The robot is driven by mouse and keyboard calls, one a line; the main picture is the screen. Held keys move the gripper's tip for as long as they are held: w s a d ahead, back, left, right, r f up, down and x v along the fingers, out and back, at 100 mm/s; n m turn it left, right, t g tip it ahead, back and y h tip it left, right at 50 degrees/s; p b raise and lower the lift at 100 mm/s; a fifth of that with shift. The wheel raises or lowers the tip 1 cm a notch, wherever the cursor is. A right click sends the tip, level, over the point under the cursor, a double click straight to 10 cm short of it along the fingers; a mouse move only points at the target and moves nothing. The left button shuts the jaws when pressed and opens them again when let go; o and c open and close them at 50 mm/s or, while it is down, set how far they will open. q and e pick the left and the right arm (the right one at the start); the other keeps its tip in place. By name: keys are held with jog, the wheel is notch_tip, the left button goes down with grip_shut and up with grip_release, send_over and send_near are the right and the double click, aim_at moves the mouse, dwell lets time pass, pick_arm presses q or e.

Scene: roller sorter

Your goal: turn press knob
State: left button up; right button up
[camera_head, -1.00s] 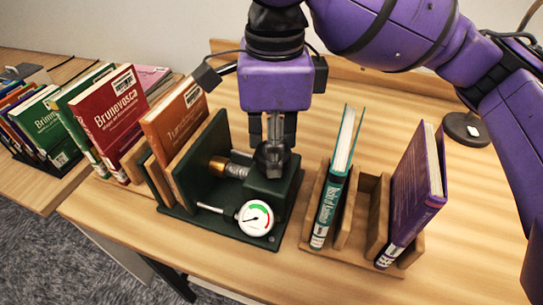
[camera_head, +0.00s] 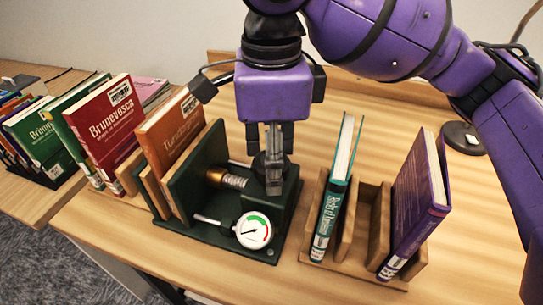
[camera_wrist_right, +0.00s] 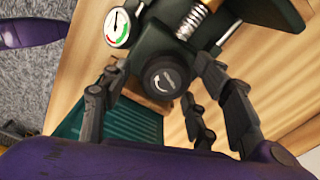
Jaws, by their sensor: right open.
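The press (camera_head: 210,215) is a dark green base with upright plates, a brass-ended spring screw (camera_head: 230,180) and a round white gauge (camera_head: 253,231) at its front. Its black round knob (camera_wrist_right: 166,77) sits on top of the green block, with a curved arrow on its face. My right gripper (camera_head: 272,180) points straight down over the knob. In the right wrist view the open fingers (camera_wrist_right: 160,95) stand on both sides of the knob, with gaps visible. In the head view the gripper partly hides the knob. My left gripper is not in view.
A wooden rack (camera_head: 372,215) with a teal book (camera_head: 335,190) and a purple book (camera_head: 415,205) stands close on the right. Red and green books stand further left. The table's front right is clear.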

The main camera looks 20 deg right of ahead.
jog(key=shift+r, duration=0.15)
notch_tip(320, 180, up, 12)
dwell(0.3)
jog(key=shift+o, duration=0.2)
jog(key=shift+f, duration=0.25)
